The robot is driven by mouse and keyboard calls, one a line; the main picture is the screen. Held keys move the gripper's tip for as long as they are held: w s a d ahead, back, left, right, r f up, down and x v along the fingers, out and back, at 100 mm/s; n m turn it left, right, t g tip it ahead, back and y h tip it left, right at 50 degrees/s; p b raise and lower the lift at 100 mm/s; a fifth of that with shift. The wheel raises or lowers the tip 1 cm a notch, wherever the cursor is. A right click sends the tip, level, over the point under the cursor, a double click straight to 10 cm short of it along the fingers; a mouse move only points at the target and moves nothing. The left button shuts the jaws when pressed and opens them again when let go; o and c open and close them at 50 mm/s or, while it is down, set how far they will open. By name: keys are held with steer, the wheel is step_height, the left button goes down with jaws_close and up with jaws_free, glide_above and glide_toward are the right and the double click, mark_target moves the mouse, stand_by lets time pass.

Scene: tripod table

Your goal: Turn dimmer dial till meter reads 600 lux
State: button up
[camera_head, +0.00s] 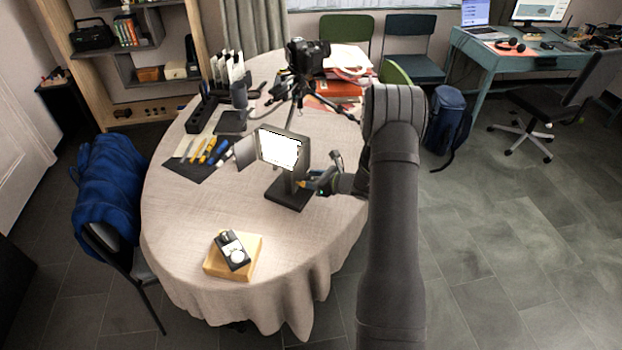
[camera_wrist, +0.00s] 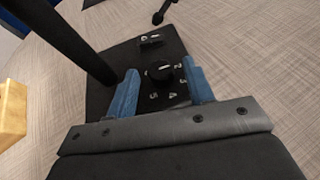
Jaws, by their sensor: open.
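The lit lamp panel (camera_head: 280,150) stands on a dark base (camera_head: 288,196) on the round table. The black dimmer dial (camera_wrist: 160,74) sits on this base, with white numerals around it, in the wrist view. My gripper (camera_head: 318,184) reaches the base from the right. In the wrist view my gripper (camera_wrist: 160,66) is open, its blue fingers on either side of the dial with gaps showing. The meter (camera_head: 232,251), dark with a round white sensor, lies on a yellow block (camera_head: 214,265) at the table's front. Its reading is too small to tell.
The lamp's dark post (camera_wrist: 68,42) rises left of the dial. A small switch (camera_wrist: 151,40) sits beyond it. A camera on a tripod (camera_head: 305,58) stands at the back. Several tools lie on a dark mat (camera_head: 188,172) at left. The cloth between lamp and meter is clear.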

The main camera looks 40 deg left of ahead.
steer(key=shift+c, duration=0.2)
steer(key=c, duration=1)
steer(key=shift+o, duration=0.2)
steer(key=shift+w+n+g, duration=0.1)
steer(key=shift+n+g, duration=0.2)
steer(key=n+g, duration=0.3)
steer(key=n+g+h, duration=0.1)
steer(key=g, duration=0.1)
steer(key=shift+w+a+n, duration=0.1)
steer(key=shift+w+n, duration=0.2)
steer(key=shift+w, duration=0.1)
steer(key=n+g+h, duration=0.2)
steer(key=n+g, duration=0.1)
steer(key=n+g+h, duration=0.1)
steer(key=shift+w+a+n+g, duration=0.25)
steer(key=shift+n+g, duration=0.05)
